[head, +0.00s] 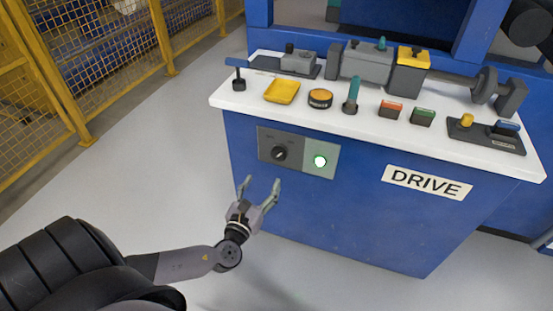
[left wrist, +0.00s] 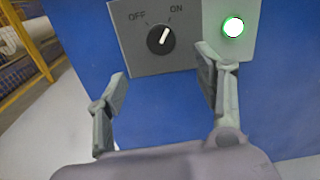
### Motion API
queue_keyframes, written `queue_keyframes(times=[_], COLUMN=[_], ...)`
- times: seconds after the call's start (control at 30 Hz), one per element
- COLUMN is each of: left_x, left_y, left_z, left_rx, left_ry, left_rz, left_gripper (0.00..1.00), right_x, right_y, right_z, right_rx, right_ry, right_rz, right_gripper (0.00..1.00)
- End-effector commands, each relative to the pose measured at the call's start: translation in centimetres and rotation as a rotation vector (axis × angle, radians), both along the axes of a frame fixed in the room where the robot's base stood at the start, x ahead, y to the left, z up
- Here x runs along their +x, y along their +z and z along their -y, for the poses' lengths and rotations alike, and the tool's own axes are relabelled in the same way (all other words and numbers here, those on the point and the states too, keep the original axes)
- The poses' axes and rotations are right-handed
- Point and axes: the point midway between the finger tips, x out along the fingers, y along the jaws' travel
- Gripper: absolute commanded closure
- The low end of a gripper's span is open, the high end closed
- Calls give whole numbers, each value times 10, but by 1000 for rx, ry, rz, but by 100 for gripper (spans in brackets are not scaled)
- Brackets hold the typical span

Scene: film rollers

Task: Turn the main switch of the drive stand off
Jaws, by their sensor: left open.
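The main switch (head: 280,153) is a black rotary knob on a grey plate (head: 265,142) on the front of the blue drive stand (head: 330,215). In the left wrist view the knob (left wrist: 161,39) has a white pointer turned up and right, towards the ON mark. The OFF mark is at its upper left. A green lamp (head: 320,161) beside it is lit; it also shows in the left wrist view (left wrist: 233,27). My left gripper (head: 260,187) is open and empty, below and in front of the switch, apart from it. My right gripper is not in view.
A yellow mesh fence (head: 120,40) stands at the left. The floor before the stand is clear.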

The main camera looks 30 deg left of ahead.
Motion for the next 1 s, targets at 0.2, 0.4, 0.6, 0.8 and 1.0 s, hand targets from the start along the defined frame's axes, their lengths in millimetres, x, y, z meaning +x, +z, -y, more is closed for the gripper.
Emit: queue_keyframes(times=[0.2, 0.4, 0.6, 0.8, 1.0], left_x=[49, 88, 112, 120, 120], left_y=[0, -1, -1, -1, -1], left_z=[-11, -21, -27, -28, -28], left_rx=[-3, -4, -5, -6, -6], left_ry=[2, 2, 2, 0, 0], left_rz=[4, 2, 0, -2, -2], left_gripper=[38, 38, 38, 38, 38], right_x=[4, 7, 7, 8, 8], right_y=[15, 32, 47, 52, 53], right_z=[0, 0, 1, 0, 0], right_rx=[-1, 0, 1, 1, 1], right_ry=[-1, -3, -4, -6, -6], right_rz=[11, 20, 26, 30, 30], right_gripper=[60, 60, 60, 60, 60])
